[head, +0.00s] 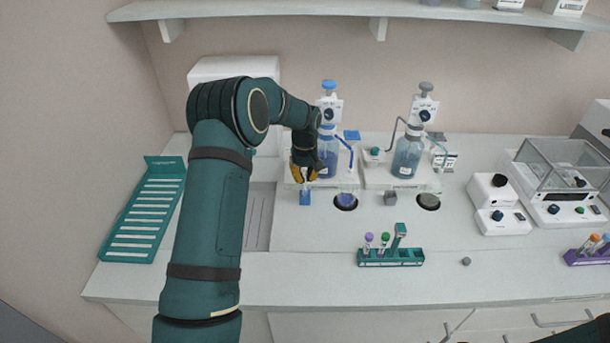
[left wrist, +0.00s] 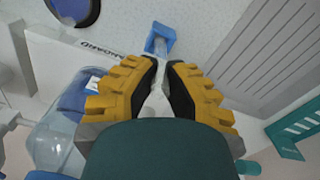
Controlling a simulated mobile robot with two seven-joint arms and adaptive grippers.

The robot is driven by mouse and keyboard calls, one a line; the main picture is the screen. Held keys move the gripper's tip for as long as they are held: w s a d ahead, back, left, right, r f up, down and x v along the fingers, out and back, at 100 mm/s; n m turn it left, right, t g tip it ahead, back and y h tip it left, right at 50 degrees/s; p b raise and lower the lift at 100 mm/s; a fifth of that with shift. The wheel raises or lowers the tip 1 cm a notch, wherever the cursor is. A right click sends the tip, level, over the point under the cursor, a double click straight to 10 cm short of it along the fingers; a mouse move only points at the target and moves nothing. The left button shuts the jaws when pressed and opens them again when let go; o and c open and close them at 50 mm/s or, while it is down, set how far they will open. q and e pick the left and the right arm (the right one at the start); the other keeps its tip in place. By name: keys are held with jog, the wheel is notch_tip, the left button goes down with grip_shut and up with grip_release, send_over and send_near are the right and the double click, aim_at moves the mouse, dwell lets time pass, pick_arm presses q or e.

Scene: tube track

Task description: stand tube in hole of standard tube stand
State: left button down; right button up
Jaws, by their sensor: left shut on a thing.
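My left gripper (head: 304,174) is shut on a pale, see-through tube (left wrist: 157,98), seen between the yellow-backed fingers in the left wrist view. A small blue block-like stand (head: 305,198) is on the bench just below the fingers. It also shows in the left wrist view (left wrist: 160,38), right beyond the fingertips, in line with the tube. The tube's lower end appears to reach the blue stand; I cannot tell whether it is in a hole. A teal tube stand (head: 391,258) holds tubes with purple and green caps. My right gripper is out of view.
Dispenser bottles with a blue pump (head: 328,150) and a grey pump (head: 408,155) stand close behind and right of my left gripper. A teal slotted rack (head: 142,212) is at left. A purple rack (head: 588,255) is at far right. The front bench strip is mostly clear.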

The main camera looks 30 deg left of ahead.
pick_arm(q)
jog(key=shift+f, duration=0.15)
jog(key=shift+f+b, duration=0.35)
jog(key=shift+f+b, duration=0.3)
jog(key=shift+f, duration=0.15)
dwell(0.7)
jog(key=shift+f, duration=0.2)
jog(key=c, duration=1)
grip_release()
